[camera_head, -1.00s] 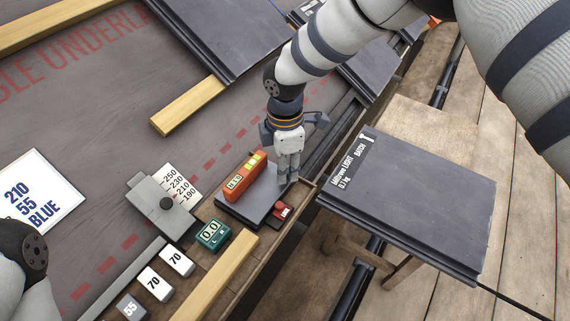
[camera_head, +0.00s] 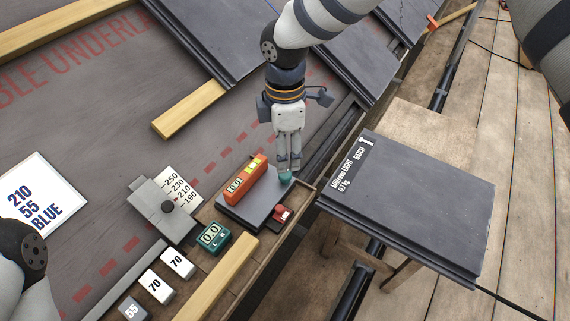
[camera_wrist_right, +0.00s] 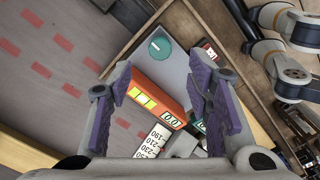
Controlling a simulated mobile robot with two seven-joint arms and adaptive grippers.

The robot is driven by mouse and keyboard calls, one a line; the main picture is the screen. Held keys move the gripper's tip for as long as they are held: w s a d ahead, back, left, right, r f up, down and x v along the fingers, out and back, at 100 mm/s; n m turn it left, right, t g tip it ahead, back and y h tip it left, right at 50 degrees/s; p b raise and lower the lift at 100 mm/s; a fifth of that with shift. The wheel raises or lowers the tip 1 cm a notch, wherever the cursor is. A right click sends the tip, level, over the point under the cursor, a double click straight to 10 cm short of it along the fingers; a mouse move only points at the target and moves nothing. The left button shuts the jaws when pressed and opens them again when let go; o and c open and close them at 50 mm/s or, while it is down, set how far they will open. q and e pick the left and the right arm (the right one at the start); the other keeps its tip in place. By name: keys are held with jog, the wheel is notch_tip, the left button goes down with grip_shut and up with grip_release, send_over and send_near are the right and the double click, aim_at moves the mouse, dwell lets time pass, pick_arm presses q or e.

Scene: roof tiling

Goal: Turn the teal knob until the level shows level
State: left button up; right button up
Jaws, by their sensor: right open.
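The teal knob (camera_head: 286,177) sits at the far corner of a grey plate (camera_head: 236,212); in the right wrist view it shows as a round teal disc (camera_wrist_right: 159,46) with a line across it. An orange level (camera_head: 244,181) with yellow windows and a small display lies on the same plate; it also shows in the right wrist view (camera_wrist_right: 157,101). Its reading is too small to be sure of. My right gripper (camera_head: 289,164) is open, pointing down just above the knob, with nothing between its fingers. My left arm shows at the lower left, its gripper out of frame.
A teal display box (camera_head: 213,237), a red tag (camera_head: 282,214) and a grey gauge block (camera_head: 160,209) stand close around the plate. White blocks (camera_head: 177,263) and a wooden batten (camera_head: 222,275) lie nearer. A dark tile (camera_head: 420,210) rests on a stand at right.

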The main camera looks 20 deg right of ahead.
notch_tip(320, 180, up, 5)
jog(key=shift+r, duration=0.15)
jog(key=s+f+m+g+y+p, duration=0.1)
jog(key=s+f+m+p, duration=0.25)
jog(key=s+f, duration=0.45)
jog(key=s+f+m+g+y+p, duration=0.15)
jog(key=s+f+m, duration=0.3)
jog(key=s, duration=0.75)
pick_arm(q)
jog(key=w+r+t+p, duration=0.3)
jog(key=w+r+p, duration=0.2)
jog(key=w+r, duration=0.4)
notch_tip(320, 180, up, 2)
jog(key=shift+t, duration=0.3)
pick_arm(e)
jog(key=s+d+r+m+h, duration=0.1)
jog(key=s+d+m, duration=0.3)
jog(key=s, duration=0.8)
jog(key=s+d+r+m+h, duration=0.1)
jog(key=s+d+m, duration=0.3)
jog(key=s, duration=0.8)
jog(key=shift+d+r+m, duration=0.15)
jog(key=shift+r+m, duration=0.15)
jog(key=shift+m, duration=0.2)
pick_arm(q)
jog(key=shift+w, duration=0.1)
pick_arm(e)
jog(key=shift+h, duration=0.25)
